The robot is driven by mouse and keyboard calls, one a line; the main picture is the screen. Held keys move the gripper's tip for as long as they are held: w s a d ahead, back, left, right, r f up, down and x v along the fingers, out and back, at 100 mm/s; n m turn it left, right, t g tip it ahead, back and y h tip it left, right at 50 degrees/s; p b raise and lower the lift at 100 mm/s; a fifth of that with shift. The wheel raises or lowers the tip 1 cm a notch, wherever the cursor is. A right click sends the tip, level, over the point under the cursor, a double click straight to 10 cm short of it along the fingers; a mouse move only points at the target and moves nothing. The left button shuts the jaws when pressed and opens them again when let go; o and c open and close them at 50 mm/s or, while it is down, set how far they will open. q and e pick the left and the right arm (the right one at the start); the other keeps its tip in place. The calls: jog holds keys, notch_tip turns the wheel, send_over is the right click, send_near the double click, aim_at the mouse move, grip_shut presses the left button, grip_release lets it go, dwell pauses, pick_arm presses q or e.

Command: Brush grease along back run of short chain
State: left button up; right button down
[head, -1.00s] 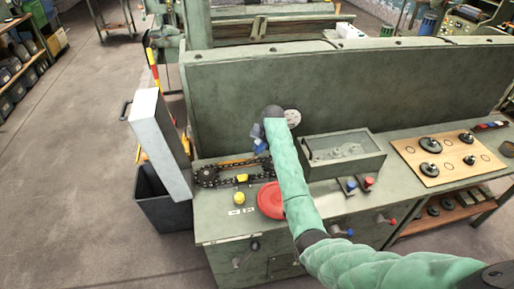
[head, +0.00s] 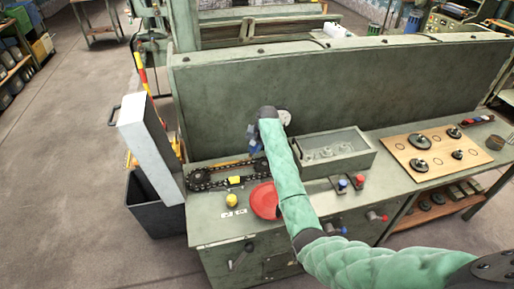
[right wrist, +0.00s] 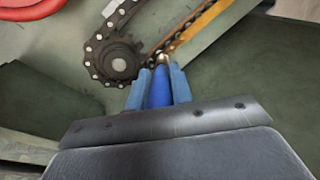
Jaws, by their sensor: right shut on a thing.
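The short dark chain (head: 228,184) loops around sprockets on the left end of the green bench. An orange strip (head: 234,164) lies along its back run. My right gripper (head: 255,146) is over the chain's right end, partly hidden by its own arm. In the right wrist view, its blue fingers (right wrist: 159,82) are shut on a blue brush handle (right wrist: 160,92). The brush's pale metal-coloured tip (right wrist: 162,60) is at the chain beside a sprocket (right wrist: 118,62); I cannot tell whether it touches. My left gripper is not in view.
A red round dish (head: 263,201) and a yellow knob (head: 231,200) are in front of the chain. A green tray (head: 352,160) stands to the right. A tall green panel (head: 330,92) rises behind. A pale upright box (head: 148,140) stands at the left edge.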

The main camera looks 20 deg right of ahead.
jog(key=w+a, duration=0.1)
jog(key=a, duration=1.8)
jog(key=shift+a, duration=0.4)
dwell(1.4)
jog(key=shift+a, duration=0.1)
notch_tip(320, 180, up, 6)
dwell(0.8)
jog(key=shift+r, duration=1.45)
